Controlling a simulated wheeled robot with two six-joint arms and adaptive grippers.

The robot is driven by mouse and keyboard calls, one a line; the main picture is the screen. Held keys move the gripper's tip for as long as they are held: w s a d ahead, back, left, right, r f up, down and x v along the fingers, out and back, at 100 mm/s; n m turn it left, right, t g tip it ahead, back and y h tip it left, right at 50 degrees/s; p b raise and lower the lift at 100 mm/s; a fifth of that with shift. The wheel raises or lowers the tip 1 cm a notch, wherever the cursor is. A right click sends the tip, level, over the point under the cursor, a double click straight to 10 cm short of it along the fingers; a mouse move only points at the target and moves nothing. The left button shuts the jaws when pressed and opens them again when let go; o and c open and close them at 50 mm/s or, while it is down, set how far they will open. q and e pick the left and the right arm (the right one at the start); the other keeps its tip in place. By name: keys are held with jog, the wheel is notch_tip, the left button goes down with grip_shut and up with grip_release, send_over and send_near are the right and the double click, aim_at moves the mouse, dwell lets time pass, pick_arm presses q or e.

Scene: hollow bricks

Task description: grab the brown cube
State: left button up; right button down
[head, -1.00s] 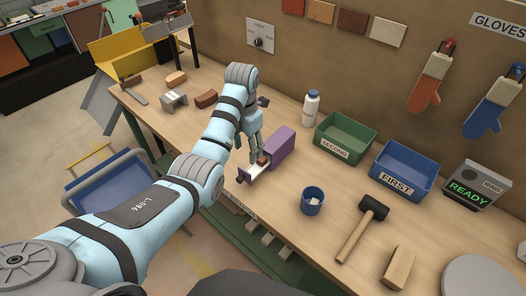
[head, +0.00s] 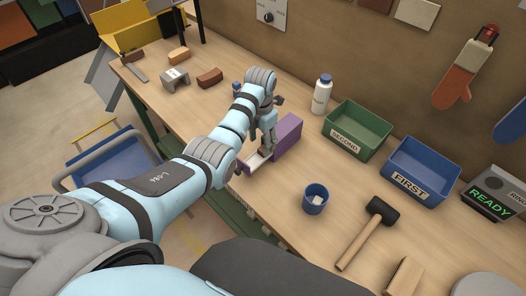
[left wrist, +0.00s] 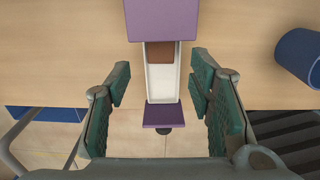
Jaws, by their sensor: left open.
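The brown cube (left wrist: 160,54) lies in the white inside of a pulled-out drawer (left wrist: 160,85), at its inner end by the purple box. The purple drawer box (head: 288,133) stands near the front edge of the bench; it also shows at the top of the left wrist view (left wrist: 162,18). My left gripper (left wrist: 164,78) is open, its green-padded fingers on either side of the drawer and nothing held between them. In the head view my left gripper (head: 268,150) points down over the drawer and mostly hides the cube. My right gripper is not in view.
A blue cup (head: 315,201) stands to the right of the drawer. A white bottle (head: 320,97), a green bin (head: 357,132) and a blue bin (head: 420,174) stand behind. A mallet (head: 368,232) lies at the right. Brown blocks (head: 209,78) lie on the left of the bench.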

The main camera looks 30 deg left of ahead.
aim_at(262, 147)
pick_arm(q)
jog(key=f, duration=0.4)
jog(key=shift+w+d+b, duration=0.1)
jog(key=shift+w+b, duration=0.25)
jog(key=shift+w, duration=0.05)
jog(key=shift+s+r, duration=0.15)
jog(key=shift+s, duration=0.05)
jog(key=shift+c, duration=0.4)
jog(key=c, duration=1.1)
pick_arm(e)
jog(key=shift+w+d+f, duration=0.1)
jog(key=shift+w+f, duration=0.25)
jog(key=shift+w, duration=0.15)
pick_arm(q)
jog(key=shift+o, duration=0.2)
